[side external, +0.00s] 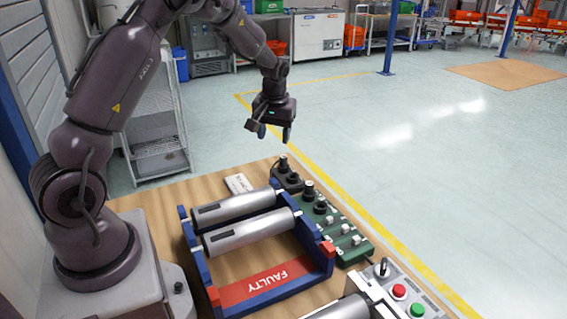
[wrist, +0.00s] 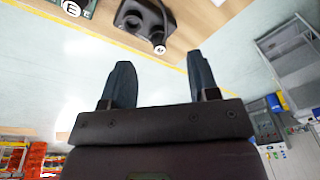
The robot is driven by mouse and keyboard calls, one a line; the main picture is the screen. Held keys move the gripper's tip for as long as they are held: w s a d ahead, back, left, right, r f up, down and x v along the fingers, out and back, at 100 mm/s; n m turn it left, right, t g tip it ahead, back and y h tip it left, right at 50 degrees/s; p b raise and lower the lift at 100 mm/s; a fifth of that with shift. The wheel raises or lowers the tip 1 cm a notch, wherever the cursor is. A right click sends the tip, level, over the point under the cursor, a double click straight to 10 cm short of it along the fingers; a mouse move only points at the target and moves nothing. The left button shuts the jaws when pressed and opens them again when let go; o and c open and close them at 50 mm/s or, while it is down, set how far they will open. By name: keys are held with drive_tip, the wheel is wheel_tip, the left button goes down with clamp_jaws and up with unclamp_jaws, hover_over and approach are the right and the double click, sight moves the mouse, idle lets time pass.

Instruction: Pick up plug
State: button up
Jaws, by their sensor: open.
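My gripper (side external: 274,134) hangs above the far edge of the wooden table, open and empty, its fingers pointing down. In the wrist view its two dark fingers (wrist: 160,64) stand apart. A dark block (side external: 289,178) with round fittings sits at the table's far edge, below my gripper. What looks like the black plug (side external: 283,163) stands up from it. In the wrist view, the dark block (wrist: 136,17) shows round openings. A dark cable-like piece with a pale round end (wrist: 159,49) shows beside it, apart from the fingers; I cannot tell whether this is the plug.
A green board (side external: 336,226) with several fittings lies along the table's right edge. A blue rack (side external: 204,270) marked FAULTY holds two grey cylinders (side external: 250,231). A button box (side external: 400,292) stands at the front right. The space around my gripper is clear.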

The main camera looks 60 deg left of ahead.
sight(284, 156)
drive_tip(key=w+a+r+n+t, duration=0.1)
drive_tip(key=w+a+n, duration=0.1)
drive_tip(key=w+a, duration=0.15)
drive_tip(key=shift+y, duration=0.3)
drive_tip(key=x, duration=0.8)
drive_tip(key=d+x, duration=0.1)
drive_tip(key=x, duration=0.3)
drive_tip(key=shift+w+a+f, duration=0.1)
drive_tip(key=shift+a+f, duration=0.05)
drive_tip(key=shift+f, duration=0.35)
clamp_jaws()
drive_tip(key=shift+r, duration=0.1)
drive_tip(key=shift+r, duration=0.55)
drive_tip(key=s+d+r, duration=0.7)
drive_tip(key=s+r, duration=0.4)
drive_tip(key=s, duration=0.1)
drive_tip(key=shift+r, duration=0.35)
